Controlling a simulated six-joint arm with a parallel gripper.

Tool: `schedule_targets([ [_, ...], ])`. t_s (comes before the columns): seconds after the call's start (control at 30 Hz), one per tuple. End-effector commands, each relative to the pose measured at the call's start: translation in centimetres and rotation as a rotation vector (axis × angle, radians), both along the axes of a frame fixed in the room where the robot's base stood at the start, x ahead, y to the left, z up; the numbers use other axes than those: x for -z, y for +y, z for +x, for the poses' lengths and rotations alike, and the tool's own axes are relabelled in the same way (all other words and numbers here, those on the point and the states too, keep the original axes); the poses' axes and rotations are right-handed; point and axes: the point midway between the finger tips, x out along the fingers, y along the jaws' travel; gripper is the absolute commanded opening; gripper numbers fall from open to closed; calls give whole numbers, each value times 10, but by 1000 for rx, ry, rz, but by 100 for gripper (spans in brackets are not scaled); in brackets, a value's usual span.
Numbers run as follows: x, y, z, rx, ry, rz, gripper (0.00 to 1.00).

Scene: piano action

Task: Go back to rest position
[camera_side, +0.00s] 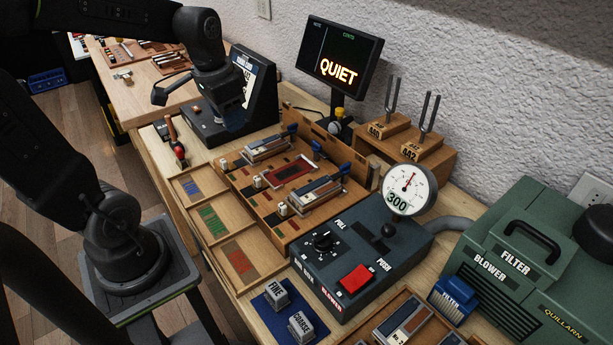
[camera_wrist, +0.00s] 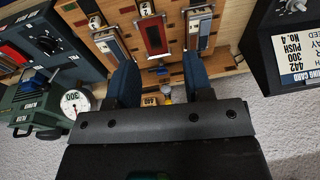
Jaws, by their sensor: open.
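My gripper (camera_side: 230,112) hangs in the air on the far side of the bench, in front of the black card stand. In the wrist view my gripper (camera_wrist: 160,76) shows two dark blue fingers spread wide apart, with nothing held between them. Beyond the fingers lies the wooden action tray (camera_side: 262,222), which also shows in the wrist view (camera_wrist: 228,58). The tray carries a red-framed piece (camera_side: 292,170) in the middle, with key-like assemblies (camera_side: 318,193) on either side of it. The gripper looks clear of all these things.
The monitor (camera_side: 340,60) reads QUIET. A dial gauge (camera_side: 408,190) stands on the dark control box (camera_side: 335,240) with a red switch. Tuning forks (camera_side: 428,112) rise from wooden blocks at the back. A green blower (camera_side: 520,260) fills the right. A red-handled tool (camera_side: 177,150) lies at the left edge.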

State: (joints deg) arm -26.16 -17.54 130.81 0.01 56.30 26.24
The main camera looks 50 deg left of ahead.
Motion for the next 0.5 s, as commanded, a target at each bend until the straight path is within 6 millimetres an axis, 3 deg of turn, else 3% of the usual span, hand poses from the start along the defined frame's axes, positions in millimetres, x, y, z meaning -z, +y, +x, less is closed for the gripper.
schedule_targets([
  [0.03,-9,-27,-6,20,-60,11,47],
  [0.2,-23,-88,-32,24,-218,-16,47],
  [0.33,-27,-112,-49,25,-294,-54,47],
  [0.5,-28,-123,-58,21,-329,-79,47],
])
